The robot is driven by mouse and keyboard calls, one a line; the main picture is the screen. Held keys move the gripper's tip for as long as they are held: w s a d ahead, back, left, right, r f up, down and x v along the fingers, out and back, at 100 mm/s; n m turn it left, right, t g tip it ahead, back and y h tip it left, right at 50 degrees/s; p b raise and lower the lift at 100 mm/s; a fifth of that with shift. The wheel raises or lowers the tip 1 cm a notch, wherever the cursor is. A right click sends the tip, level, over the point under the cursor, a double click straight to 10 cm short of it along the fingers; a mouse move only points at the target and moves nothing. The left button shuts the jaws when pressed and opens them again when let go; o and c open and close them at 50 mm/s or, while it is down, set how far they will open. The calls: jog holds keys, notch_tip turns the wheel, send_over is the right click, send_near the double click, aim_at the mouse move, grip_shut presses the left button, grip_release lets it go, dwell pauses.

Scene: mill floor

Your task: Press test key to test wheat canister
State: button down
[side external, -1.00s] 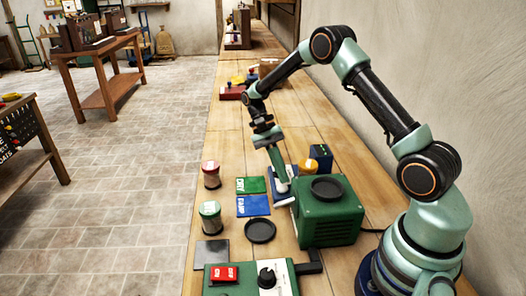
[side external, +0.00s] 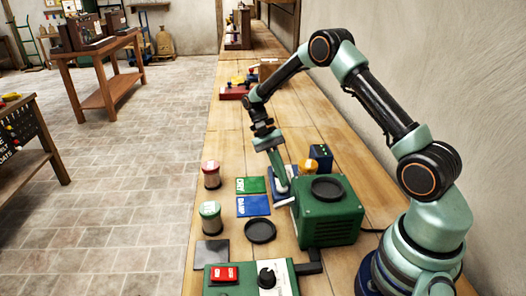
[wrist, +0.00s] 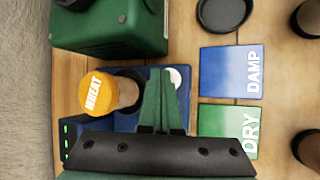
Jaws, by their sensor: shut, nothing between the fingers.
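The wheat canister (wrist: 95,92) has an orange lid marked WHEAT and stands upright at the left in the wrist view. It also shows in the side view (side external: 309,166), partly behind the green block. In the side view my gripper (side external: 282,189) points down at the tester. Whether the tips touch the key is hidden.
A green machine (side external: 330,212) with a dark round pan stands close to my gripper. A blue DAMP card (side external: 253,206) and green DRY card (side external: 250,186) lie left of it. Red-lidded (side external: 211,175) and green-lidded (side external: 210,217) canisters stand near the table edge. A control box (side external: 250,280) is in front.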

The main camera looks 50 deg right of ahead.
jog(key=shift+f, duration=0.4)
jog(key=shift+r, duration=0.2)
dwell(0.5)
jog(key=shift+r, duration=0.75)
jog(key=shift+r, duration=0.1)
jog(key=shift+r, duration=2.4)
jog(key=shift+r, duration=0.2)
jog(key=s+a+r+n+t+h, duration=0.1)
jog(key=s+a+r+n+t, duration=0.2)
jog(key=a+r+n+t, duration=0.1)
jog(key=s+a+r+n+t, duration=0.4)
jog(key=a+r+n+t, duration=0.1)
jog(key=r+n+t, duration=0.2)
notch_tip(320, 180, up, 2)
jog(key=shift+s+r+t+h, duration=0.1)
jog(key=shift+s+t+h, duration=0.25)
jog(key=shift+t, duration=0.55)
